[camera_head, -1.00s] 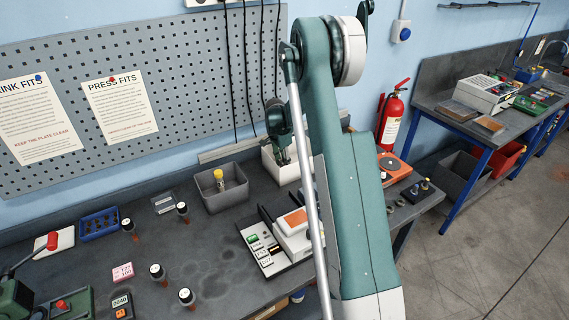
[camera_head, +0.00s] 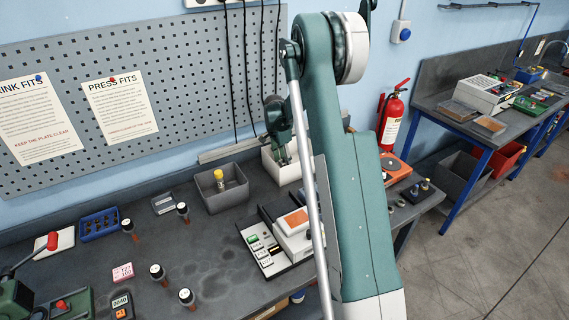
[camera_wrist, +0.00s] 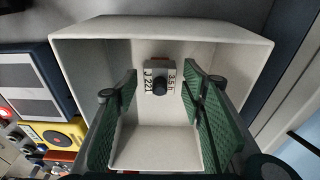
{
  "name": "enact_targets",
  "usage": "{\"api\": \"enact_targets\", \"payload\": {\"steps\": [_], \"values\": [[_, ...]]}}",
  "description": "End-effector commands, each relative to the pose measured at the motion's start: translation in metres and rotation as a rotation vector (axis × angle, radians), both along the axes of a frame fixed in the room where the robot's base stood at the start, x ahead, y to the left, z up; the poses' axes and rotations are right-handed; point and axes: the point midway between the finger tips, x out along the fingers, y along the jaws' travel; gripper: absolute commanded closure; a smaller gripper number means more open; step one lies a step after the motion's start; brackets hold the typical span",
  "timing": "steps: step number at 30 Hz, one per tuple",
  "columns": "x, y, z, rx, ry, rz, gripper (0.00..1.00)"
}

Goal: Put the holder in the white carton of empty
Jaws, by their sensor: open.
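The white carton (camera_head: 270,163) stands at the back of the bench, partly hidden by my arm; the wrist view looks down into it, with its pale rim (camera_wrist: 160,28) around the picture. A small light grey block (camera_wrist: 159,78), which seems to be the holder, is inside near one wall. It has dark lettering, a dark round knob and a reddish edge. My gripper (camera_wrist: 160,74) is open over the carton, its green fingers on either side of the block with gaps visible. In the head view my gripper (camera_head: 282,158) is low at the carton.
A grey bin (camera_head: 222,197) with a yellow-capped item stands left of the carton. A white device with an orange panel (camera_head: 293,220) sits in front.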

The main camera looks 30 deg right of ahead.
Motion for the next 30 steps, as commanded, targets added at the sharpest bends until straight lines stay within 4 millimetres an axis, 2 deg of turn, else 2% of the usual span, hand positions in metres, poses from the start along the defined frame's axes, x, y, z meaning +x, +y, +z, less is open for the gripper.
{"api": "enact_targets", "payload": {"steps": [12, 18, 24, 30], "values": [[0.000, 0.010, 0.066, 0.000, 0.000, 0.001, 0.59], [0.000, 0.014, 0.089, 0.000, 0.000, 0.001, 0.59], [0.000, 0.015, 0.099, 0.000, 0.000, 0.000, 0.59], [0.000, 0.015, 0.101, 0.000, 0.000, 0.000, 0.59]]}}
